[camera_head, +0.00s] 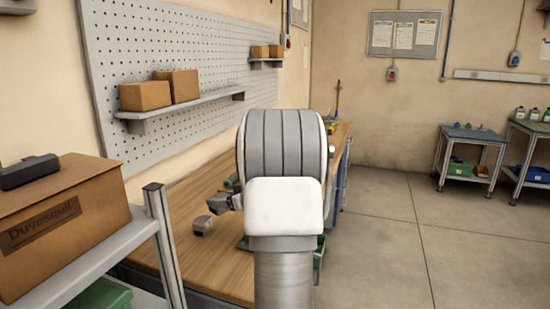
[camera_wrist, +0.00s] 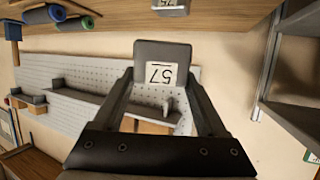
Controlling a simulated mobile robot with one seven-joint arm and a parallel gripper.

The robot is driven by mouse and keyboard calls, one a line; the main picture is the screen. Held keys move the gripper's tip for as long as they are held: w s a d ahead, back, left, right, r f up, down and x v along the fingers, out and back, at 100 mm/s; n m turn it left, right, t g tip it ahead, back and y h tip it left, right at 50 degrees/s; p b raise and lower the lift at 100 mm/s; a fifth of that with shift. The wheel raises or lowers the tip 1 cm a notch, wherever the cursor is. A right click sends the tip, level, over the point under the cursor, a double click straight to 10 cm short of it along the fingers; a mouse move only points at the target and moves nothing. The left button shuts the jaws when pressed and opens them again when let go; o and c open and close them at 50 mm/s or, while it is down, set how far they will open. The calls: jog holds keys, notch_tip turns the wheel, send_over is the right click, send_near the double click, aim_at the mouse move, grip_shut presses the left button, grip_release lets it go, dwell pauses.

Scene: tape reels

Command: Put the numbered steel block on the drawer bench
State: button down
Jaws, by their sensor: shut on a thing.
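My gripper (camera_wrist: 158,88) is shut on a dark grey steel block (camera_wrist: 150,50) with a white label reading 57, seen in the wrist view. The block sits between the two fingertips. In the head view my arm hides most of the gripper; a dark part shows left of the arm, above the bench. A long wooden-topped bench (camera_head: 195,262) runs along the left wall. A small grey block (camera_head: 202,227) rests on the bench top, below and left of the gripper.
A cardboard box (camera_head: 62,222) stands on a metal rack at the near left. A pegboard (camera_head: 165,50) with a shelf (camera_head: 185,105) holding brown boxes is on the wall. A wooden surface (camera_wrist: 225,14) with blue and green rolls shows in the wrist view. Open floor (camera_head: 440,240) lies right.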

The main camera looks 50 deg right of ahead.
jog(key=w+a+f+b, duration=0.1)
jog(key=a+f, duration=0.1)
jog(key=a, duration=0.1)
jog(key=w+a+f+b, duration=0.1)
jog(key=a+f+b, duration=0.1)
jog(key=a, duration=0.2)
jog(key=w+a+f+b, duration=0.1)
jog(key=a+f+b, duration=0.1)
jog(key=a+f, duration=0.1)
jog(key=shift+a, duration=0.65)
jog(key=shift+f+b, duration=1.1)
jog(key=shift+f, duration=0.9)
jog(key=shift+f, duration=0.1)
jog(key=shift+f, duration=0.15)
grip_release()
jog(key=shift+s, duration=0.1)
